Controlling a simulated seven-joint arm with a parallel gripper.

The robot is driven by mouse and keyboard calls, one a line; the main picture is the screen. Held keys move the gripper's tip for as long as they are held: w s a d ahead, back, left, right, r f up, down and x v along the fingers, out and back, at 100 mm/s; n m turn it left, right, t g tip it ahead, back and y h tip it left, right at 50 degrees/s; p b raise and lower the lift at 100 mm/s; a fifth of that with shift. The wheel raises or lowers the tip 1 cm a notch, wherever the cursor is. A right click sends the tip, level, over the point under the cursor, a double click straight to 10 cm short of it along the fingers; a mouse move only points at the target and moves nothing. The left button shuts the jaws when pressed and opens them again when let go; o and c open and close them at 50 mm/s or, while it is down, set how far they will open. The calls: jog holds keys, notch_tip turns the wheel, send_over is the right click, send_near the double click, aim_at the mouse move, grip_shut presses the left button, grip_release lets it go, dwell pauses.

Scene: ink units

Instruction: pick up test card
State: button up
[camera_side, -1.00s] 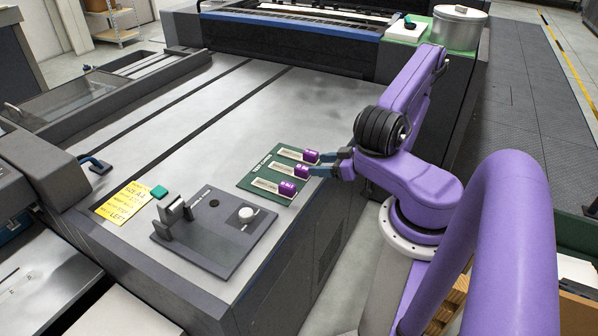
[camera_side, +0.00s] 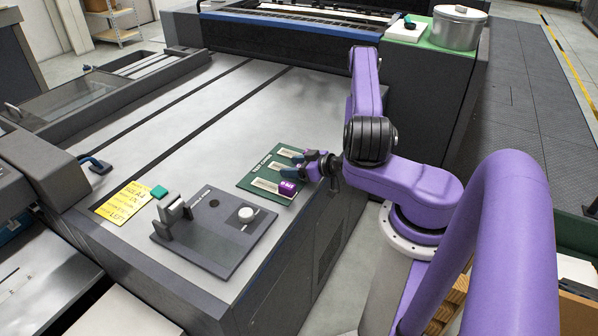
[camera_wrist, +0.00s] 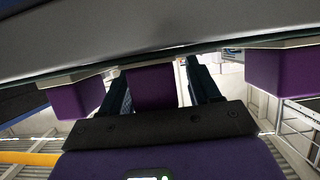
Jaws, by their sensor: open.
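Three test cards, pale strips with purple end blocks, lie on a green mat (camera_side: 247,183) at the table's right edge. The nearest card's purple block (camera_side: 287,188) is in plain view; the other blocks are mostly hidden by my gripper (camera_side: 310,166). My gripper is open at the cards' block ends, level with the middle card. In the wrist view its two dark fingers (camera_wrist: 163,88) stand on either side of the middle purple block (camera_wrist: 152,90). I cannot tell whether they touch it. The outer purple blocks (camera_wrist: 77,98) (camera_wrist: 281,72) sit outside the fingers.
A dark grey plate (camera_side: 215,232) with a white knob and a small clamp stands left of the mat. A yellow note (camera_side: 123,202) and a teal block (camera_side: 159,192) lie beyond it. The grey tabletop behind the mat is clear.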

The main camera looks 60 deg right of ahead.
jog(key=c, duration=1)
jog(key=shift+c, duration=0.2)
jog(key=shift+r, duration=0.15)
